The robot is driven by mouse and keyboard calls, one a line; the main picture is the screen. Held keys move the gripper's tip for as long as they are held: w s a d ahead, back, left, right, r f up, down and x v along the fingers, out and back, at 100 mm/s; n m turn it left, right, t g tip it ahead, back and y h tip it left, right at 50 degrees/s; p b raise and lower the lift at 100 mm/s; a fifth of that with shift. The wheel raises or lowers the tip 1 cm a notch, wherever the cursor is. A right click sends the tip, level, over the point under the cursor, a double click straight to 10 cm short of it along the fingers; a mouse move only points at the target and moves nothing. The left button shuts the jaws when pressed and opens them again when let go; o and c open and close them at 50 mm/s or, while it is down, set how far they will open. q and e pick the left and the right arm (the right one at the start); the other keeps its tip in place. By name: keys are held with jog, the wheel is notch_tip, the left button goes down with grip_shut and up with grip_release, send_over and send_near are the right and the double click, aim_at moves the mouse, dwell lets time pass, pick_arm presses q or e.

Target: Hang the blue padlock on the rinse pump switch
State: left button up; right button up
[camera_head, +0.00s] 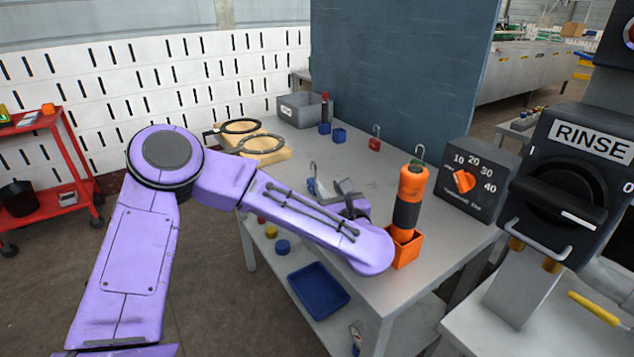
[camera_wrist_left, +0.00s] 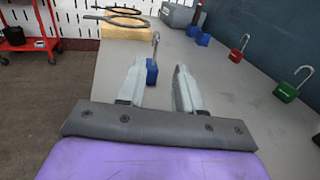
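The blue padlock (camera_wrist_left: 152,72) stands upright on the table with its shackle up. In the head view it shows in part (camera_head: 311,186) beside my gripper. My left gripper (camera_head: 328,188) is low over the table, open and empty. In the left wrist view its two fingers (camera_wrist_left: 161,66) are apart, with the padlock ahead between them, closer to the left finger. I cannot tell whether they touch. The rinse pump switch (camera_head: 562,195) is a dark box labelled RINSE, with a dark knob and a metal bar below it, at the right. My right gripper is not in view.
An orange and black tool (camera_head: 408,200) stands in an orange holder (camera_head: 407,252) near the table's front edge. A red padlock (camera_head: 375,144), a green padlock (camera_wrist_left: 286,91) and a dial box (camera_head: 470,180) are farther right. A grey bin (camera_head: 300,112) stands at the back.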

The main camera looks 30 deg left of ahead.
aim_at(313, 177)
pick_arm(q)
jog(key=x, duration=0.3)
jog(key=p+x, duration=0.1)
jog(key=x, duration=0.3)
jog(key=shift+a+p, duration=0.3)
jog(key=shift+a, duration=0.15)
jog(key=shift+s+d, duration=0.1)
grip_shut()
